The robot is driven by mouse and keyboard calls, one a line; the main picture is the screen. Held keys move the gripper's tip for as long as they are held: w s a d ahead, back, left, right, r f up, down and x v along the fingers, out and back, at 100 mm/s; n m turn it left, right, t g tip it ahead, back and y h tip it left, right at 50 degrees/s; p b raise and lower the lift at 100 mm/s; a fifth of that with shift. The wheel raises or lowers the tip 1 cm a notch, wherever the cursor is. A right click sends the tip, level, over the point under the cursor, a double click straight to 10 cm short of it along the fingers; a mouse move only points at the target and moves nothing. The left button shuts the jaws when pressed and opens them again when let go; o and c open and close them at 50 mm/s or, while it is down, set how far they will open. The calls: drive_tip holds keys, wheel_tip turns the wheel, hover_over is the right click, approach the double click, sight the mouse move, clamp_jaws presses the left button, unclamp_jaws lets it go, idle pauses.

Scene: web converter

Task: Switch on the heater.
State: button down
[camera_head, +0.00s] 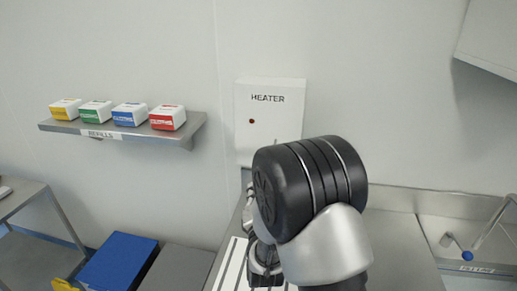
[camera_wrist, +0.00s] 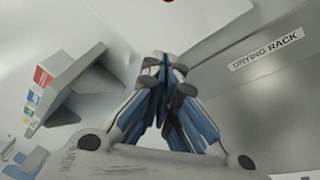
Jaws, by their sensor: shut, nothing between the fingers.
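The heater (camera_head: 270,112) is a white box on the wall, labelled HEATER, with a small dark red light or button (camera_head: 251,121) on its left side. My arm's wrist covers its lower right part, where only a small bit of a grey part shows. In the head view my gripper (camera_head: 262,272) is below the heater and partly hidden by my wrist. In the wrist view my gripper (camera_wrist: 168,65) is shut and empty, its blue-padded fingers meeting at the tips. A red spot (camera_wrist: 138,2) shows at the top edge of the wrist view.
A shelf labelled REFILLS (camera_head: 190,134) with several coloured boxes (camera_head: 130,114) is left of the heater. It also shows in the wrist view (camera_wrist: 85,75). A drying rack panel (camera_wrist: 270,80) is at right there. A blue box (camera_head: 120,262) stands low left.

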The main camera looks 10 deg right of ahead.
drive_tip(key=shift+w+a+n, duration=0.1)
drive_tip(key=shift+w+n, duration=0.15)
drive_tip(key=shift+n, duration=0.05)
drive_tip(key=shift+s, duration=0.15)
drive_tip(key=w+b, duration=0.1)
drive_tip(key=w, duration=1)
drive_tip(key=s+d+r, duration=0.2)
drive_tip(key=d+r, duration=0.1)
drive_tip(key=shift+s+d, duration=0.2)
drive_tip(key=shift+s, duration=0.05)
drive_tip(key=shift+r, duration=0.15)
